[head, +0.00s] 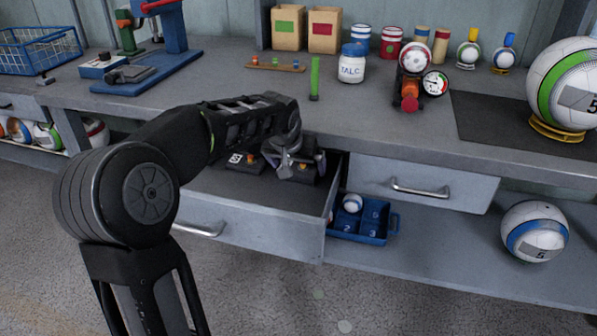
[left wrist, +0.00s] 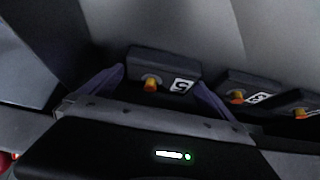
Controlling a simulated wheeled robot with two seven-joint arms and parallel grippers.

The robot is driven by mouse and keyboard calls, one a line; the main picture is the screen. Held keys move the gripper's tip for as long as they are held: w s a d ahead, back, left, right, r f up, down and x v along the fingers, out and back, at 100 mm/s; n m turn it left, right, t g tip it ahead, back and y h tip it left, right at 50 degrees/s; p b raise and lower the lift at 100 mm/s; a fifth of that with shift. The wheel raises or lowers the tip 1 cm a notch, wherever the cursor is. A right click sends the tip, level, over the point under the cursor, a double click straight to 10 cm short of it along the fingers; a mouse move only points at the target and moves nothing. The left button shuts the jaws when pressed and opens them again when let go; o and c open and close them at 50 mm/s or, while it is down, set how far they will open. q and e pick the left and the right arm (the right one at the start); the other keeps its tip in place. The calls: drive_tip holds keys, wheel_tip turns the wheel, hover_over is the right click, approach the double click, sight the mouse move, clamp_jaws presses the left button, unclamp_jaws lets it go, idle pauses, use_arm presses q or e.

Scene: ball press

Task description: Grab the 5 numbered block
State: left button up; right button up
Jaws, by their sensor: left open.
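The block marked 5 (left wrist: 137,62) is dark, with an orange knob and a white number label. In the left wrist view it lies between the two fingers of my left gripper (left wrist: 160,97), which is open. No grip on it shows. In the head view my left gripper (head: 297,160) reaches into the open drawer (head: 260,228), over a dark block (head: 304,178) that it partly hides. Two similar blocks, one labelled 3 (left wrist: 236,80) and one with an unclear number (left wrist: 279,102), sit to the right in the left wrist view. My right gripper is not in view.
The drawer's side wall (head: 330,205) stands close to the right of my gripper. A closed drawer (head: 410,180) is beside it. A blue divided tray (head: 345,237) holding a small ball sits on the shelf below. The worktop (head: 230,92) overhangs the drawer's back.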

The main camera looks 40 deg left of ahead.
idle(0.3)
use_arm(q)
drive_tip(key=c, duration=1.2)
drive_tip(key=shift+r, duration=0.15)
drive_tip(key=shift+r+p, duration=0.45)
drive_tip(key=shift+r, duration=0.1)
drive_tip(key=s+d, duration=0.1)
drive_tip(key=s, duration=0.1)
drive_tip(key=s+d, duration=0.1)
drive_tip(key=s, duration=0.5)
drive_tip(key=shift+d, duration=0.4)
drive_tip(key=r+p, duration=0.2)
drive_tip(key=r, duration=0.4)
drive_tip(key=r+p, duration=0.2)
drive_tip(key=r, duration=0.5)
drive_tip(key=shift+w+r+p, duration=0.2)
drive_tip(key=shift+r+p, duration=0.1)
drive_tip(key=shift+p, duration=0.05)
drive_tip(key=shift+a, duration=0.1)
